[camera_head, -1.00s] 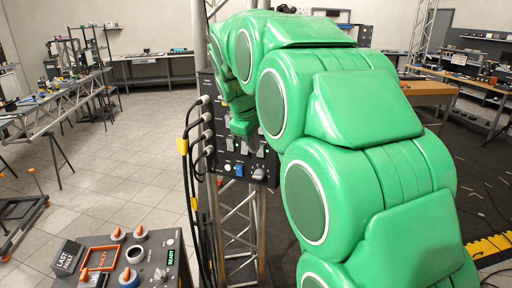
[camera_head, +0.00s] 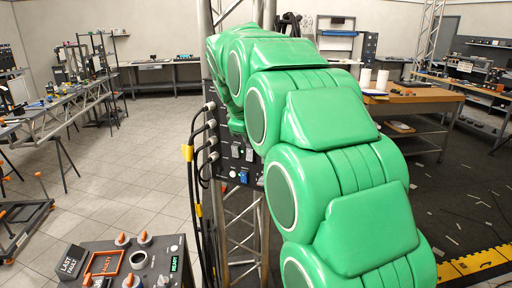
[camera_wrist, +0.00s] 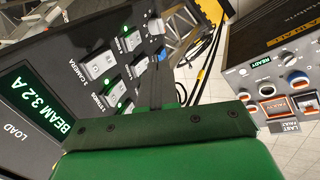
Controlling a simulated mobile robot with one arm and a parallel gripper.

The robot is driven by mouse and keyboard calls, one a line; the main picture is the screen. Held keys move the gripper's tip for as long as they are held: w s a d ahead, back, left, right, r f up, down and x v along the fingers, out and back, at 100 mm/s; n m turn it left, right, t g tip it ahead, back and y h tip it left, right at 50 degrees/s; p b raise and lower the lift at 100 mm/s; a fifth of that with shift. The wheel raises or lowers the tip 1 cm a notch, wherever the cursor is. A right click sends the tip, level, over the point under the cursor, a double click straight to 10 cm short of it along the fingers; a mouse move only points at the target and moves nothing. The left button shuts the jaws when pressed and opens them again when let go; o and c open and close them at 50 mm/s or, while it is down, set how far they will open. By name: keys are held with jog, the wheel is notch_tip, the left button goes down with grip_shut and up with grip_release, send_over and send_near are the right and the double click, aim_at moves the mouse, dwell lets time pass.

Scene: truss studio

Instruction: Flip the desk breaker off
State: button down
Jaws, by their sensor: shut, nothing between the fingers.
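A dark breaker panel (camera_head: 250,178) is mounted on a metal truss, partly hidden behind my green arm. In the wrist view the panel (camera_wrist: 60,50) shows tilted at the left, with a lit green "BEAM 3.2 A" display (camera_wrist: 42,100) and several pale rocker switches (camera_wrist: 100,64) beside small green lights. One label reads "CAMERA"; I cannot make out a desk label, so I cannot tell which switch is the desk breaker. My gripper (camera_wrist: 162,78) is shut and empty, its dark fingers in front of the panel's lower right part. Contact with a switch cannot be told.
Black cables with a yellow tag (camera_head: 187,152) hang at the panel's left side. A grey control console (camera_head: 130,262) with orange knobs stands at the front left; it also shows in the wrist view (camera_wrist: 270,70).

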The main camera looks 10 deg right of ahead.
jog(key=w+d+f, duration=0.4)
jog(key=w+f, duration=0.2)
jog(key=f, duration=0.2)
jog(key=shift+w+d+f, duration=0.15)
jog(key=shift+w+d, duration=0.1)
jog(key=shift+d, duration=0.05)
dwell(0.4)
jog(key=shift+w+d, duration=0.15)
jog(key=shift+w, duration=0.15)
jog(key=shift+r, duration=0.2)
jog(key=shift+r, duration=0.7)
jog(key=shift+s, duration=0.15)
dwell(0.3)
